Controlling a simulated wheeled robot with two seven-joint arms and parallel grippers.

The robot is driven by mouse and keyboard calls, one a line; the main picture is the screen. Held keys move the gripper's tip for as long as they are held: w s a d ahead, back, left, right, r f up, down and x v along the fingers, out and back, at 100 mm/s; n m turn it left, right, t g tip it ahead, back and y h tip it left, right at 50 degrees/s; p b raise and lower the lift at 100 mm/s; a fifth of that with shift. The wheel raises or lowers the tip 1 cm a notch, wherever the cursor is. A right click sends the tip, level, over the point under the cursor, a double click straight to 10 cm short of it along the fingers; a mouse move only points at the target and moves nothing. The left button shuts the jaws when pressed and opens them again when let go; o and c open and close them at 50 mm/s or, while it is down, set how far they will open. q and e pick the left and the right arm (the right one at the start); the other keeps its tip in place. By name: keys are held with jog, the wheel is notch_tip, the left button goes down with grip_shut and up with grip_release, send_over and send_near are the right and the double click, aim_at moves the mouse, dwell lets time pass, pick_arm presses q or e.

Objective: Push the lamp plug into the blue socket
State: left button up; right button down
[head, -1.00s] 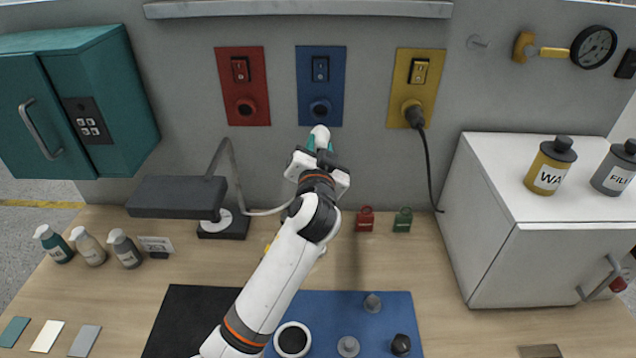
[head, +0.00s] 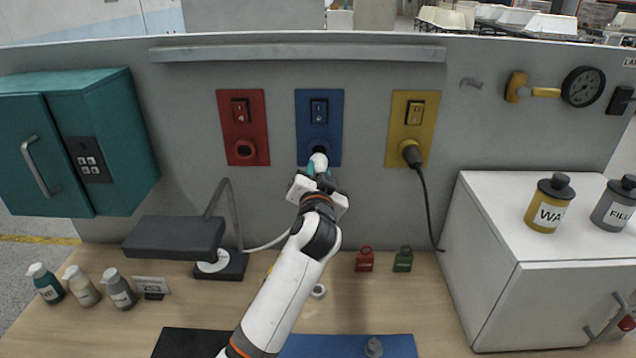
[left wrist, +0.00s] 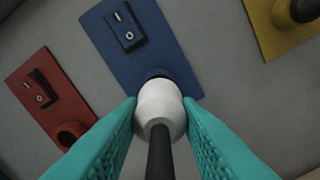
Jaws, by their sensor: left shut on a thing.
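The white lamp plug (head: 318,161) is held in my left gripper (head: 320,172), in front of the blue socket (head: 320,112) on the back wall. In the left wrist view the teal fingers press on both sides of the white plug (left wrist: 160,103), and its dark cable end points toward the camera. The plug covers most of the opening of the blue socket (left wrist: 140,45); a dark rim shows behind its tip. I cannot tell whether the tip touches or enters the opening. The desk lamp (head: 176,238) stands at the left, its pale cord running toward my arm. My right gripper is out of view.
A red socket (head: 243,128) is left of the blue one. A yellow socket (head: 408,118) at the right holds a black plug with a hanging cable. A teal cabinet (head: 100,145) and a white cabinet (head: 560,290) flank the bench. A shelf (head: 300,52) runs above the sockets.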

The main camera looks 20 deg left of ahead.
aim_at(318, 163)
pick_arm(q)
jog(key=shift+x, duration=0.8)
jog(key=shift+w, duration=0.1)
dwell(0.4)
jog(key=shift+b+x, duration=0.6)
jog(key=shift+x, duration=0.7)
dwell(0.5)
jog(key=o, duration=1.1)
jog(key=shift+w, duration=0.1)
jog(key=shift+c, duration=0.2)
